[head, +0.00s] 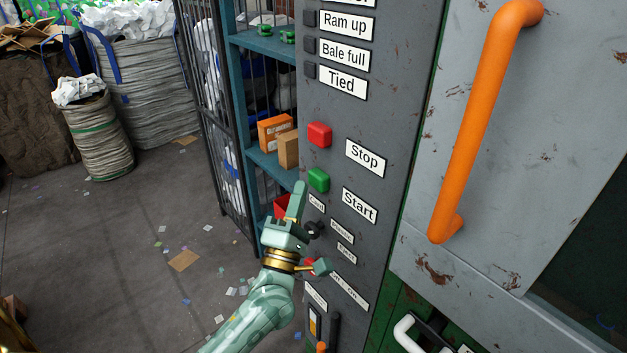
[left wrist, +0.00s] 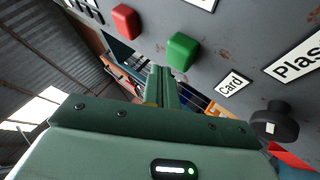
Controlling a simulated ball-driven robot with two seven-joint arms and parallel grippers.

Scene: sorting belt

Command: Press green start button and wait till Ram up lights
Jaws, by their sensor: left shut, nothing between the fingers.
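The green start button (head: 319,180) is on the grey control panel (head: 385,115), left of the "Start" label (head: 360,205) and below the red stop button (head: 319,134). The "Ram up" label (head: 344,24) is near the panel's top, with a small dark, unlit lamp (head: 309,18) beside it. My left gripper (head: 298,188) is shut and empty, its fingertips just below and left of the green button. In the left wrist view the green button (left wrist: 182,52) lies just beyond the fingertips (left wrist: 160,70); I cannot tell whether they touch. My right gripper is not in view.
A black selector knob (head: 314,229) sits below the button. An orange handle (head: 485,120) is on the door at right. A blue shelf (head: 262,160) with boxes stands behind the panel. Stuffed sacks (head: 100,135) stand at the back left. Open floor with scraps lies left.

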